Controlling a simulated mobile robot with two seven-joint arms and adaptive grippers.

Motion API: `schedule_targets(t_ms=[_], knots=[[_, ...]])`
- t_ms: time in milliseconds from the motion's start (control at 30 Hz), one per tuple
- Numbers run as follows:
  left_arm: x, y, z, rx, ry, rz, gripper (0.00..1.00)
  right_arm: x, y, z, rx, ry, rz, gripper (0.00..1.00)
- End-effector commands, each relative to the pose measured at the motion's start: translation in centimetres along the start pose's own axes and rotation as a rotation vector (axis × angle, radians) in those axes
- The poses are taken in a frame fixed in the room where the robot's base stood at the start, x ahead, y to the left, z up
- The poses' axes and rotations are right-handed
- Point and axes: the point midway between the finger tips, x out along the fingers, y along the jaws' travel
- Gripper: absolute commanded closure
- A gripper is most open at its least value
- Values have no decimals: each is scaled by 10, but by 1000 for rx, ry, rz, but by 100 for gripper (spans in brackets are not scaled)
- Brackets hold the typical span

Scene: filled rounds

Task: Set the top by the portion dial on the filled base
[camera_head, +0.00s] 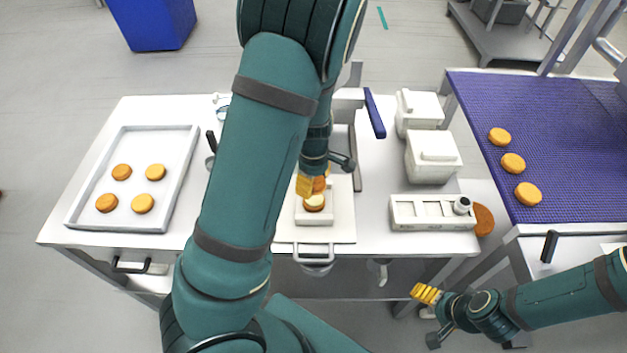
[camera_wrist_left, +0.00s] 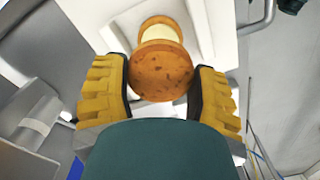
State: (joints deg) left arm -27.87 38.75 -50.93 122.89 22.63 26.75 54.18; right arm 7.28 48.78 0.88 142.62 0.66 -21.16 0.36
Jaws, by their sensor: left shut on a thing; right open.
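My left gripper (camera_head: 308,186) is shut on a round orange-brown top (camera_wrist_left: 162,72), held between its yellow fingers. The top also shows in the head view (camera_head: 319,184), partly hidden by the fingers. The filled base (camera_head: 314,203), with pale cream on it, sits on a small white stand (camera_head: 328,217) just in front of and below the top. In the left wrist view the held top partly covers the base's cream (camera_wrist_left: 158,33); I cannot tell whether they touch. The portion dial (camera_head: 462,205) is a knob on a white unit. My right gripper (camera_head: 427,293) is open and empty, off the table's front.
A white tray (camera_head: 187,180) with several rounds lies at the left. White lidded tubs (camera_head: 433,160) stand right of centre. A blue belt (camera_head: 560,150) at the right carries three rounds. A brown round shape (camera_head: 485,220) shows beside the dial unit. My left arm hides the table's middle.

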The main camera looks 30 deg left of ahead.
Motion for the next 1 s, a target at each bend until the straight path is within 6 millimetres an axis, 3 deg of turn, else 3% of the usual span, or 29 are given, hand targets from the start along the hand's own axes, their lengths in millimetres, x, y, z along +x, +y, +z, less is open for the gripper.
schedule_targets(t_ms=[367, 1000], knots=[[27, 0, 0, 0, -1, 0, 54, 29, 11, 14, -8, -27, -3, 21], [38, 0, 0, 0, 0, 0, 54, 31, 12, 16, -10, -32, -4, 21]])
